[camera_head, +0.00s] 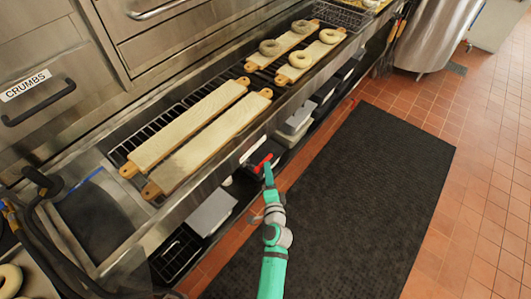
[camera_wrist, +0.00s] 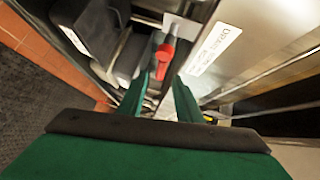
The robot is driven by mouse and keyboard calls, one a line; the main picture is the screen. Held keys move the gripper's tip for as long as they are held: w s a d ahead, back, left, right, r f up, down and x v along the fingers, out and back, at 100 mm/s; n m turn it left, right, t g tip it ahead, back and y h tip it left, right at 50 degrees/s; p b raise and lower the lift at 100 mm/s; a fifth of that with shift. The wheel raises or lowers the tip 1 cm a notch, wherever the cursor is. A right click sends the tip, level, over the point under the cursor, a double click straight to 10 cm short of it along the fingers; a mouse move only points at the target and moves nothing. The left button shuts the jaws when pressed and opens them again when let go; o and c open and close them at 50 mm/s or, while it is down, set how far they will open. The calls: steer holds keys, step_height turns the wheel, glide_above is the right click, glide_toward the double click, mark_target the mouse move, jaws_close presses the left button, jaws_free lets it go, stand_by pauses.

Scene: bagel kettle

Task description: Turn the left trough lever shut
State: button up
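The red trough lever (camera_head: 263,162) sits at the front edge of the steel trough (camera_head: 107,223), just below a white label. In the wrist view the red lever (camera_wrist: 165,55) shows straight ahead, its lower end between or just beyond my fingertips. My gripper (camera_head: 268,176) is at the lever in the head view. In the wrist view my gripper (camera_wrist: 160,80) is open, with a green finger on each side of the lever's lower end. I cannot tell whether either finger touches it.
A white label (camera_wrist: 214,47) reading "DRAIN" is right of the lever. Long boards (camera_head: 187,130) lie on the rack above, and bagels (camera_head: 300,59) sit on farther boards. Grey bins (camera_head: 212,212) stand on the shelf below. A black mat (camera_head: 370,180) covers open floor.

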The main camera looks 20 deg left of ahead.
mark_target(266, 158)
steer(key=x, duration=0.9)
steer(key=shift+w+a, duration=0.25)
steer(key=shift+a, duration=0.15)
steer(key=shift+w+d+f, duration=0.1)
steer(key=shift+w+d, duration=0.05)
steer(key=shift+w, duration=0.45)
steer(key=shift+s+a, duration=0.1)
steer(key=shift+a, duration=0.15)
jaws_close()
